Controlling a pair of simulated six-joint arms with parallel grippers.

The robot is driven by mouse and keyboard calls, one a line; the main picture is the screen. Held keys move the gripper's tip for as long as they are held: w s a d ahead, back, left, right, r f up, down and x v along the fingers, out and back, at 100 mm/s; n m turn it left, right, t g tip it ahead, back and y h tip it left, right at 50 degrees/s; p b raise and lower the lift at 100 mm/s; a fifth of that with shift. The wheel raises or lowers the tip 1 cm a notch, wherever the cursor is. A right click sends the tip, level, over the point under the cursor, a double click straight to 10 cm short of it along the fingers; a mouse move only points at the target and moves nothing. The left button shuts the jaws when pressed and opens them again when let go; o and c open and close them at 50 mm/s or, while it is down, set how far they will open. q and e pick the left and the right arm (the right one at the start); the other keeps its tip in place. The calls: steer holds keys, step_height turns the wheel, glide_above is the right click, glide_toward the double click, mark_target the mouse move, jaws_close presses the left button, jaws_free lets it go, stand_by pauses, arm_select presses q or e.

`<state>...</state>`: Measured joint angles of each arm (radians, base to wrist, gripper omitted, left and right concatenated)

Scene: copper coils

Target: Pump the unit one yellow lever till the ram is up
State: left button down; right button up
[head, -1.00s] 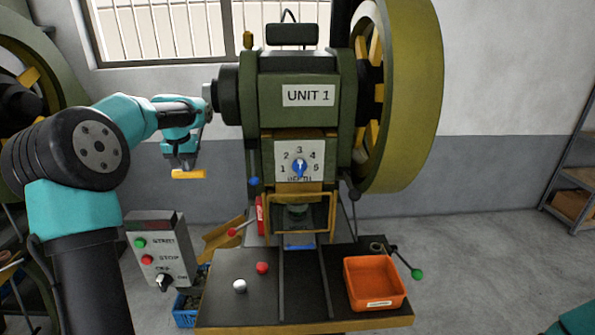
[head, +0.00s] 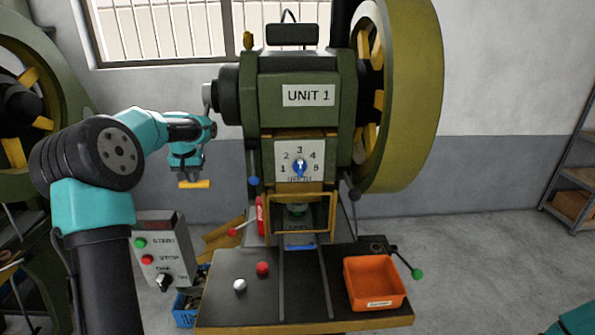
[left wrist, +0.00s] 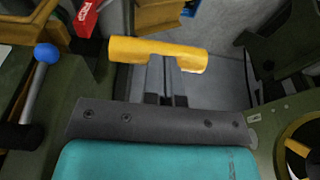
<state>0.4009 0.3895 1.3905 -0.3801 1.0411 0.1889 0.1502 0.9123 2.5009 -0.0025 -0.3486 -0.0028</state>
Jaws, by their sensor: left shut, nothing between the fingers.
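A yellow bar-shaped lever grip (head: 194,184) shows left of the green press marked unit one (head: 298,65). It shows right below my left gripper (head: 188,177). In the left wrist view the yellow grip (left wrist: 150,50) lies across the tips of my left gripper (left wrist: 165,85). The fingers are shut with nothing between them. I cannot tell whether they touch the grip. The lever's shaft is hard to make out behind my arm. The ram (head: 297,210) shows partly inside the yellow guard frame; its exact height is hard to tell. My right gripper is not in view.
A start/stop control box (head: 165,250) stands left of the press bed (head: 225,300). A red ball knob (head: 262,268), a white ball knob (head: 240,285) and an orange bin (head: 374,284) are on the bed. A blue-knobbed rod (left wrist: 45,55) is near the wrist. The flywheel (head: 415,100) is at the right.

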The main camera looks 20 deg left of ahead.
arm_select(q)
steer(key=shift+f, duration=0.15)
steer(key=shift+w+a+f, duration=0.2)
steer(key=shift+w+f, duration=0.2)
steer(key=shift+f, duration=0.3)
steer(key=shift+w+a+f, duration=0.15)
steer(key=shift+w+f, duration=0.3)
steer(key=shift+f, duration=0.25)
steer(key=shift+w+a+f, duration=0.2)
steer(key=shift+w+f, duration=0.2)
steer(key=shift+f, duration=0.3)
steer(key=shift+w+a+f, duration=0.1)
steer(key=shift+w+f, duration=0.1)
steer(key=shift+f, duration=0.15)
steer(key=shift+r, duration=0.2)
